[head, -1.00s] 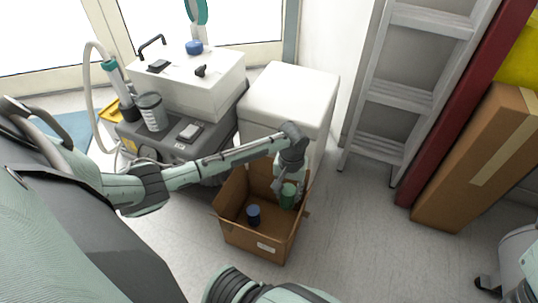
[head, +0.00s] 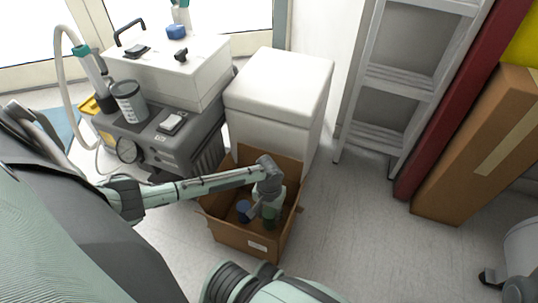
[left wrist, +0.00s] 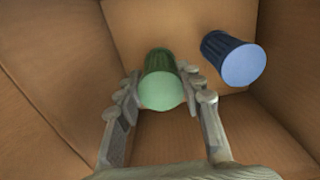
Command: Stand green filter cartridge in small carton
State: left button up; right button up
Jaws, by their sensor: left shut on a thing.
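The green filter cartridge (left wrist: 162,88) is between the fingers of my left gripper (left wrist: 163,95) in the left wrist view, which is shut on it. In the head view my left gripper (head: 264,208) reaches down inside the small open carton (head: 232,233), and the green cartridge (head: 270,211) shows low beside it, partly covered. The cartridge looks roughly upright; I cannot tell whether its base touches the carton floor. A blue cartridge (head: 243,207) stands in the carton, apart from the green one; it also shows in the left wrist view (left wrist: 236,61). My right gripper is not in view.
A white box-shaped cabinet (head: 280,85) stands right behind the carton. A grey cart (head: 165,143) with a white unit and a grey canister is at the left. A ladder (head: 395,85) and a tall cardboard box (head: 480,150) stand at the right. The floor right of the carton is clear.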

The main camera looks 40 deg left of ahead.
pick_arm(q)
jog(key=shift+f, duration=0.55)
jog(key=shift+r, duration=0.1)
jog(key=o, duration=1.2)
jog(key=shift+f, duration=0.2)
jog(key=shift+c, duration=0.2)
